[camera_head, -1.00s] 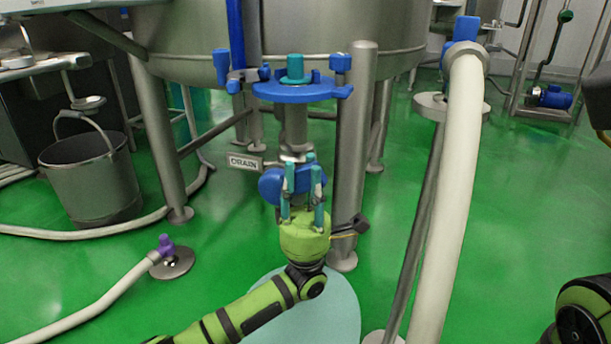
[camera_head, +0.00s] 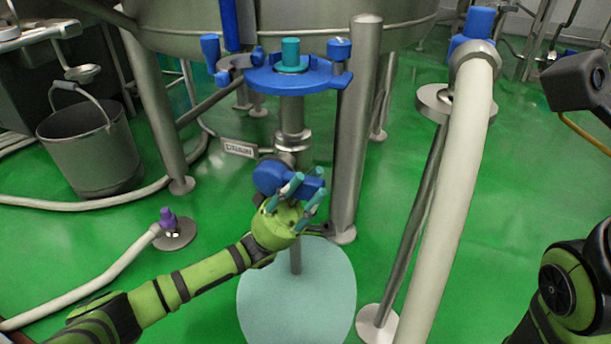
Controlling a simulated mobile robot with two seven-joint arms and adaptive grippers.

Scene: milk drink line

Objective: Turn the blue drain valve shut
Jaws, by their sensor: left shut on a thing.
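The blue drain valve (camera_head: 270,177) sits on the pipe under the steel tank, just below the small DRAIN sign (camera_head: 239,148). My left gripper (camera_head: 304,192) has its teal fingers closed around the blue handle, and the green wrist is tilted to the lower left. The fingers and wrist hide part of the handle. My right arm shows at the right edge, with dark and green links; its fingers are not in view.
A blue flanged fitting (camera_head: 291,75) is above the valve. A steel leg (camera_head: 356,130) stands right of it, and a white hose (camera_head: 460,170) on a stand farther right. A grey bucket (camera_head: 93,150) and purple-tipped hose (camera_head: 168,219) are at left. A pale round disc (camera_head: 297,300) lies below.

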